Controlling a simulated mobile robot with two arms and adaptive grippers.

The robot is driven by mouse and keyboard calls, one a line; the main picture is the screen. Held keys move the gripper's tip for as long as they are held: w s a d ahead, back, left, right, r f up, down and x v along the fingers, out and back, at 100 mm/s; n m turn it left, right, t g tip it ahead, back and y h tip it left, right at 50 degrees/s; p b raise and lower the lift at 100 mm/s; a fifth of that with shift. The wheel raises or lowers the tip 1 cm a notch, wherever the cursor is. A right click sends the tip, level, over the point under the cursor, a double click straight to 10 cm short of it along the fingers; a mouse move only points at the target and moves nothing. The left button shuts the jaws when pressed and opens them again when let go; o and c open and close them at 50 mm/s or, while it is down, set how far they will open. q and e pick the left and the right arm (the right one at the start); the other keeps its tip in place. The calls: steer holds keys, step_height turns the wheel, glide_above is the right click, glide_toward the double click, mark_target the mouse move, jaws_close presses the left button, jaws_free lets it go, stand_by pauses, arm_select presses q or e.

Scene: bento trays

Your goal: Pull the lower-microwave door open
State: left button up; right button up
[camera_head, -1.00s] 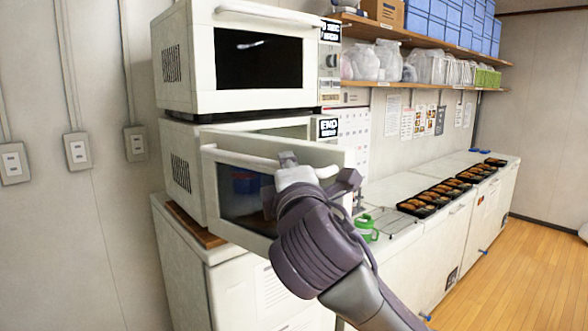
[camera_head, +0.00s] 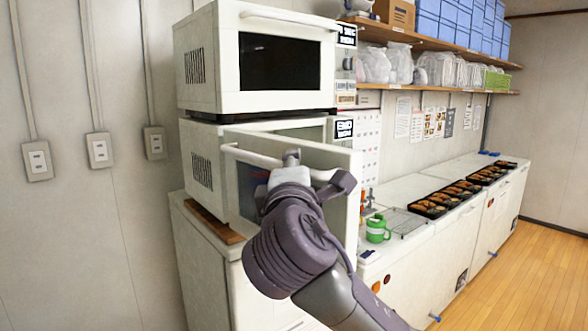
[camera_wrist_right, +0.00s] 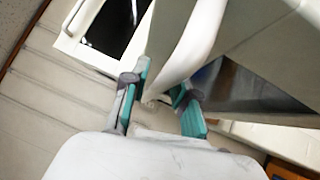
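The lower microwave (camera_head: 204,140) is white, and its door (camera_head: 342,160) stands partly open, swung out toward me. A pale bar handle (camera_head: 250,156) runs across the door's upper front. My right gripper (camera_head: 316,172) is at the right part of this handle, and my wrist hides much of the door. My left gripper is not in view.
An upper microwave (camera_head: 210,80) with its door closed sits above. Right of the door, a green cup (camera_head: 376,229) and a wire rack (camera_head: 405,222) stand on the white counter. Filled bento trays (camera_head: 427,212) lie farther back. The wooden floor (camera_head: 520,285) at right is clear.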

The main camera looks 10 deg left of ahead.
steer(key=shift+o, duration=0.3)
steer(key=s+d+f, duration=0.1)
steer(key=s, duration=1)
steer(key=shift+s+f, duration=0.4)
